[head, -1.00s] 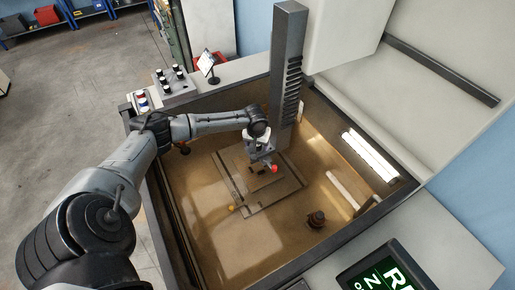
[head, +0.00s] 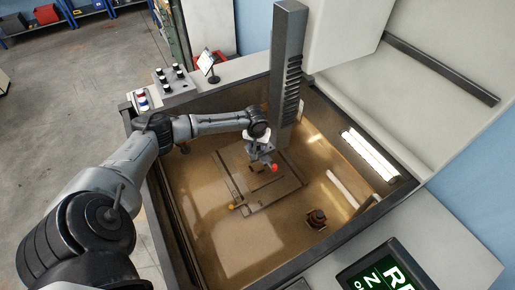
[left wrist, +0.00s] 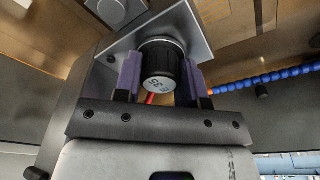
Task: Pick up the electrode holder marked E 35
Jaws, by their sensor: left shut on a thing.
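The electrode holder marked E 35 (left wrist: 161,60) shows in the left wrist view as a dark, ribbed round body with a pale end face bearing the mark. My left gripper (left wrist: 160,77) is shut on it, with one purple finger on each side. In the head view my left gripper (head: 263,157) is low over the middle of the tank, beside the grey column. The holder cannot be made out clearly there behind the gripper. My right gripper is not in view.
The tank (head: 165,225) has raised walls all around. The grey column (head: 287,75) stands close behind my gripper. A red knob (head: 274,168) is right by the gripper. A dark round fitting (head: 316,218) stands on the tank floor at right. A stand with several holders (head: 172,80) is outside, at upper left.

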